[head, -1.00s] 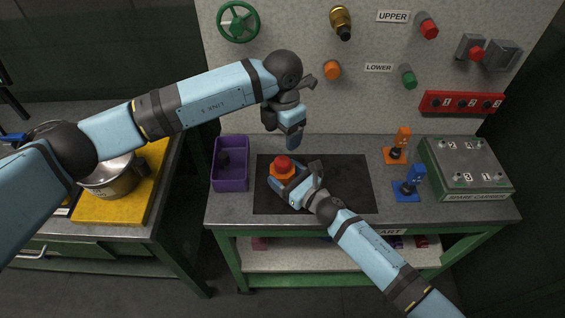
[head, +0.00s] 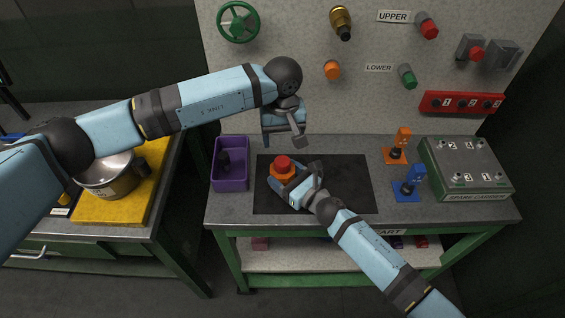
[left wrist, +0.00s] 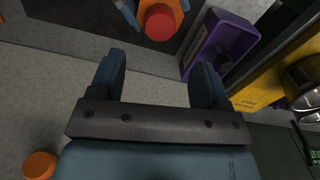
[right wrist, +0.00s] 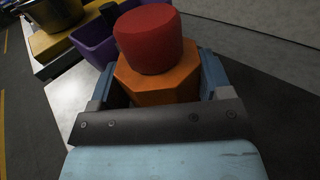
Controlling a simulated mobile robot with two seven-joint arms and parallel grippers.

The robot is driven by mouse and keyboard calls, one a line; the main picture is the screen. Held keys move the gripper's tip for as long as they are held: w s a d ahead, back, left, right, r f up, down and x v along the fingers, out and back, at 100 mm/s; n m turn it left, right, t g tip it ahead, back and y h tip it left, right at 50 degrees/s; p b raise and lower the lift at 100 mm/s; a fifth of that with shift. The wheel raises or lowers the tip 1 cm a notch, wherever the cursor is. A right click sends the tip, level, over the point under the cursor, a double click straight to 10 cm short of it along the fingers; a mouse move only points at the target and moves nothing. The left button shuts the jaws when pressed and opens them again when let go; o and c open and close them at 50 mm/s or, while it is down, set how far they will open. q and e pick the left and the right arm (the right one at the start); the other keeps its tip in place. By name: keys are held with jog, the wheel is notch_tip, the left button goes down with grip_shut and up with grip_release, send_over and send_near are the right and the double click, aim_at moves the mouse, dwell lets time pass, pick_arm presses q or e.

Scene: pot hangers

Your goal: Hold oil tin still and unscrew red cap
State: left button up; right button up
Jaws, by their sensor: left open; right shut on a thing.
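The orange oil tin (head: 284,175) stands upright on the black mat (head: 345,185), with its red cap (head: 283,162) on top. My right gripper (head: 285,181) is shut on the tin's body. In the right wrist view the orange tin (right wrist: 160,87) sits between both fingers, with the red cap (right wrist: 150,40) above them. My left gripper (head: 284,140) is open and empty, above and behind the tin. In the left wrist view the red cap (left wrist: 160,22) is beyond the open fingers (left wrist: 160,82), apart from them.
A purple bin (head: 230,184) with a dark thing in it stands left of the mat. An orange stand (head: 398,150), a blue stand (head: 408,187) and a green carrier box (head: 465,168) are to the right. A panel with knobs and a green wheel (head: 238,22) rises behind.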

aim_at(282, 161)
pick_arm(q)
jog(key=shift+m, duration=0.8)
jog(key=shift+f, duration=4.55)
jog(key=m, duration=0.3)
jog(key=shift+w+r+m, duration=0.1)
jog(key=shift+m, duration=0.2)
jog(key=m, duration=0.8)
jog(key=shift+m, duration=0.3)
